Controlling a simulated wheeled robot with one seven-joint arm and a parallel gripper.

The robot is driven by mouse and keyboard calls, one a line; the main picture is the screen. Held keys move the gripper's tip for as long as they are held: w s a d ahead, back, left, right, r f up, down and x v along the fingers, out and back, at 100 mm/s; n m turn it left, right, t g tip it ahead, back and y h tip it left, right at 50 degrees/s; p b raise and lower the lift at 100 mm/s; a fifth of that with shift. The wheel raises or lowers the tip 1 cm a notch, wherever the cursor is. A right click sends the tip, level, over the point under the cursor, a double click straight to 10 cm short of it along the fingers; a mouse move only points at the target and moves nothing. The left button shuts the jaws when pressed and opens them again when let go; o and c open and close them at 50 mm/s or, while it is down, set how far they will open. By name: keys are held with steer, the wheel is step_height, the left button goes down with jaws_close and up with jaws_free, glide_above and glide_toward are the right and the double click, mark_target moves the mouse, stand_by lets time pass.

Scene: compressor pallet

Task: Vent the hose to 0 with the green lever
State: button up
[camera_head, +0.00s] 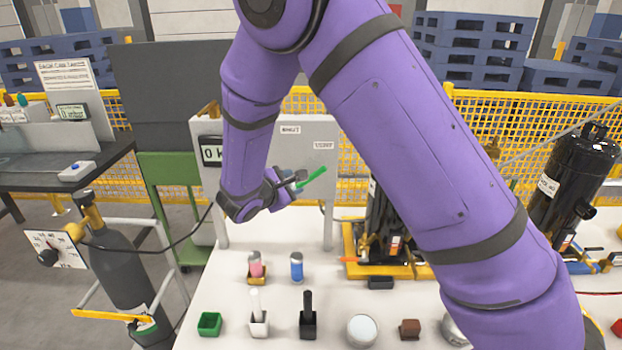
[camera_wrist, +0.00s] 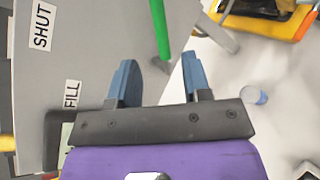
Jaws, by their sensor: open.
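The green lever (camera_head: 313,178) sticks out in front of the grey panel (camera_head: 240,128), slanting up to the right. In the wrist view the green lever (camera_wrist: 159,27) runs down from the top edge, and a dark piece at its lower end shows between the fingertips. My gripper (camera_wrist: 160,78) is open, its blue fingers apart with the lever's line between them. I cannot tell whether either finger touches it. In the head view my gripper (camera_head: 291,183) is beside the lever's lower left end. A display (camera_head: 211,154) on the panel's left shows a 0, its unit partly hidden by my arm.
The white table (camera_head: 225,290) holds a pink-topped can, a blue can (camera_head: 296,267), a green box (camera_head: 209,324) and several small items. A black compressor stands on a yellow base (camera_head: 352,262) right of the panel. A grey cylinder (camera_head: 125,265) with a hose stands at left.

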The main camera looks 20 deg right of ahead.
mark_target(311, 178)
steer(key=x, duration=1)
jaws_close()
